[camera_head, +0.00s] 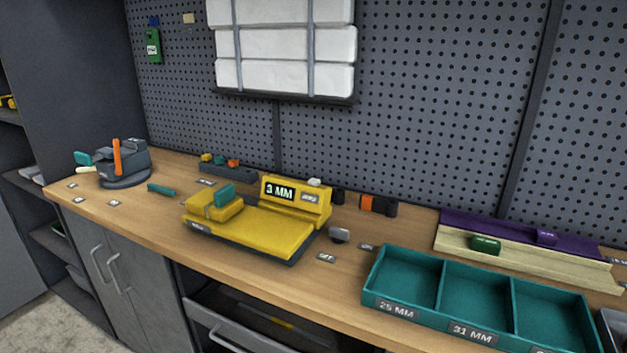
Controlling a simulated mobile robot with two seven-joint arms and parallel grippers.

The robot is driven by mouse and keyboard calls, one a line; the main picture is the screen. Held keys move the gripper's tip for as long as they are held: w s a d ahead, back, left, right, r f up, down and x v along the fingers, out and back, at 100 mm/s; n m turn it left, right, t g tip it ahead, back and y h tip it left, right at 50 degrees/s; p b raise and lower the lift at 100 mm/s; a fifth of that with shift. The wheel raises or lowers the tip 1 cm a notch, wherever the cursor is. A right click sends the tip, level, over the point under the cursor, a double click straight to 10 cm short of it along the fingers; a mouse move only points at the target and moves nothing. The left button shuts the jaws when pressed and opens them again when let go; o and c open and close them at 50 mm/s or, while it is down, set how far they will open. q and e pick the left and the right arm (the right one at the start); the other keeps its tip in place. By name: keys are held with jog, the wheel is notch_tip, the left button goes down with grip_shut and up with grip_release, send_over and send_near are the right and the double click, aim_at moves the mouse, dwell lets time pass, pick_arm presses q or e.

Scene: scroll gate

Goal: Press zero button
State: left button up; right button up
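A yellow measuring device (255,228) with a dark base stands on the wooden workbench, near the middle of the view. Its dark display (279,190) reads "3 MM" in light characters. A small grey label (310,198) is beside the display, its text too small to read. A small whitish button-like piece (314,182) sits on top of the display housing. A teal block (225,195) stands upright at the device's left part. I cannot read which part is marked zero. Neither of my grippers is in view.
A teal tray (440,276) with compartments labelled "25 MM" and "31 MM" is at the front right. A small grey knob-like piece (339,235) sits right of the device. A dark vise-like tool (122,165) with an orange handle is at the left. A pegboard (430,110) stands behind.

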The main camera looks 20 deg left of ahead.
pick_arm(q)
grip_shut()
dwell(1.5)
